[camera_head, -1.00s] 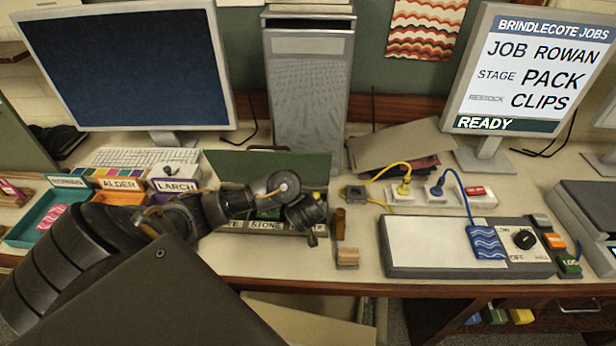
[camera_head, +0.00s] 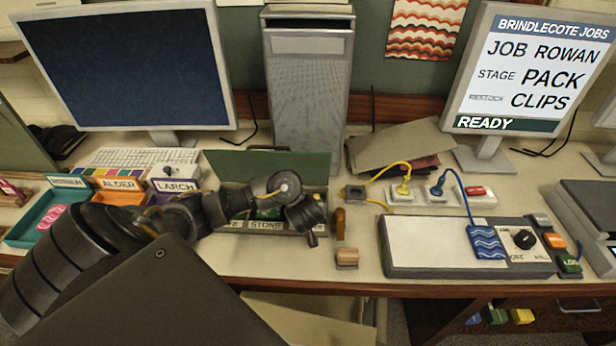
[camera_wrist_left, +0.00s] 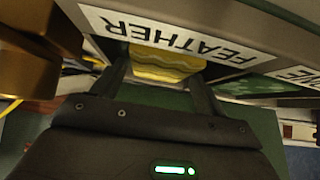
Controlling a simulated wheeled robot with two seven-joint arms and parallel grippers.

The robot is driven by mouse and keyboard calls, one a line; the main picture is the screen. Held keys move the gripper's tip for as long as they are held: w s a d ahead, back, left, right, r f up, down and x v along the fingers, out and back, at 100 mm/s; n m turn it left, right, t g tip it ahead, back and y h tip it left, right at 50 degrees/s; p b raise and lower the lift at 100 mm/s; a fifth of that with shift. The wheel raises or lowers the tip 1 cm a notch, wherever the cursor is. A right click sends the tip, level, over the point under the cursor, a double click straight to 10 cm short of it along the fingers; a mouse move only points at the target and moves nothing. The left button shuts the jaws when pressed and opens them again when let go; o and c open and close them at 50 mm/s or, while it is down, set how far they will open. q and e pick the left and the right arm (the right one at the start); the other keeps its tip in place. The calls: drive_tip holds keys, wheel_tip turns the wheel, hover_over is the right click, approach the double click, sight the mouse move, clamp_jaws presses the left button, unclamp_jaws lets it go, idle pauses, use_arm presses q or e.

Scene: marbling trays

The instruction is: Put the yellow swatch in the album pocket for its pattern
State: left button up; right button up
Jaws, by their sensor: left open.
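The yellow swatch (camera_wrist_left: 165,66) has wavy lines. In the left wrist view it stands behind the FEATHER label (camera_wrist_left: 180,38), partly hidden by it, apparently in that pocket. My left gripper (camera_wrist_left: 160,76) is open, its fingers either side of the swatch; contact with them cannot be told. In the head view my left gripper (camera_head: 313,228) is over the right end of the green album box (camera_head: 312,170). My wrist hides much of the box front, where the STONE label (camera_head: 266,225) shows. The swatch cannot be made out there. My right gripper is not in view.
A brown upright piece (camera_head: 340,222) and small wooden block (camera_head: 347,258) stand just right of the box. A grey panel (camera_head: 425,245) with a blue wavy swatch (camera_head: 486,242) lies farther right. A tall grey cabinet (camera_head: 306,100) stands behind. Trays (camera_head: 38,232) are at left.

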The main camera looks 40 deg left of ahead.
use_arm(q)
drive_tip(key=p+v, duration=0.8)
drive_tip(key=v, duration=0.2)
drive_tip(key=shift+s+d+r, duration=0.1)
drive_tip(key=shift+d+r, duration=0.05)
drive_tip(key=shift+r, duration=0.1)
drive_tip(key=shift+s+d+r+p, duration=0.3)
drive_tip(key=shift+s+p, duration=0.1)
drive_tip(key=shift+p, duration=0.05)
